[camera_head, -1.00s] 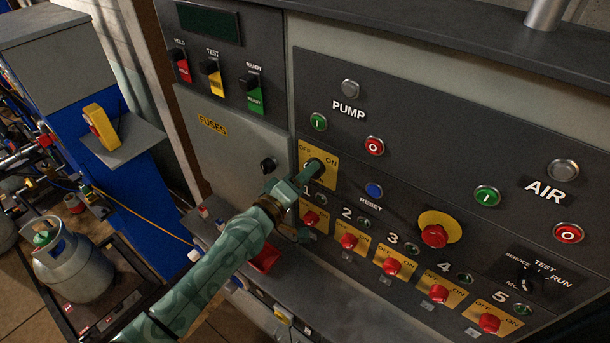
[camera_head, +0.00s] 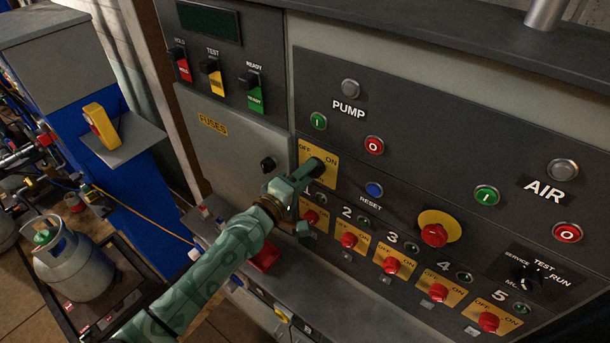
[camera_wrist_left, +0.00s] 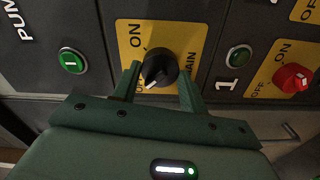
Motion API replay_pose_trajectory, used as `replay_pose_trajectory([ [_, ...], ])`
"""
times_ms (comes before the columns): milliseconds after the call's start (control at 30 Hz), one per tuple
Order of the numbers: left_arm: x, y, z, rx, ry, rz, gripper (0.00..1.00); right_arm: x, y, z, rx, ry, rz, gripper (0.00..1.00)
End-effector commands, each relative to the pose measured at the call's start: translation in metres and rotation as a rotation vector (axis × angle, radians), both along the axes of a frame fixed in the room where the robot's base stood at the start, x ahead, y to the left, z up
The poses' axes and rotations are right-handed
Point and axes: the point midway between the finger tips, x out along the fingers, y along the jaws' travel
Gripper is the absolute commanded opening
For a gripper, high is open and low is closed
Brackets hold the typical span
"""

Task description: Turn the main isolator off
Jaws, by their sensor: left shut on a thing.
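The main isolator is a black rotary knob (camera_head: 316,166) on a yellow plate (camera_head: 332,177) marked OFF and ON in the head view. My left gripper (camera_head: 306,178) reaches it from the lower left and partly covers it. In the left wrist view the knob (camera_wrist_left: 160,68) sits between the two green fingers of my left gripper (camera_wrist_left: 160,78), which is shut on it. The knob's white mark points down-left, towards the lower word, which a finger partly hides. ON stands at the upper left of the plate there. My right gripper is not in view.
A red emergency button (camera_head: 434,235) stands out further right. A grey fuse door (camera_head: 222,150) is to the left, and a ledge (camera_head: 330,300) runs below the panel.

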Motion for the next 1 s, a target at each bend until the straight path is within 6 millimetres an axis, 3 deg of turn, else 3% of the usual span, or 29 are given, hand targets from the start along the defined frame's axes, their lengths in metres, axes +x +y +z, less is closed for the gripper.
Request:
replay_pose_trajectory([
  [33,0.000,0.000,-0.001,-0.001,0.003,0.000,0.46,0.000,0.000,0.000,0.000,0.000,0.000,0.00],
  [100,0.000,0.000,-0.001,-0.001,0.003,0.000,0.65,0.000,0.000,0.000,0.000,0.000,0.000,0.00],
  [400,-0.001,0.001,0.000,0.000,0.001,0.000,0.65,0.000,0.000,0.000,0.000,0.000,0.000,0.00],
  [533,-0.011,0.008,-0.001,-0.001,0.003,0.001,0.65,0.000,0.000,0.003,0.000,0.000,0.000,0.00],
  [1000,-0.106,0.077,-0.003,0.002,0.003,0.000,0.65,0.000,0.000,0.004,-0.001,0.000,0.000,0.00],
])
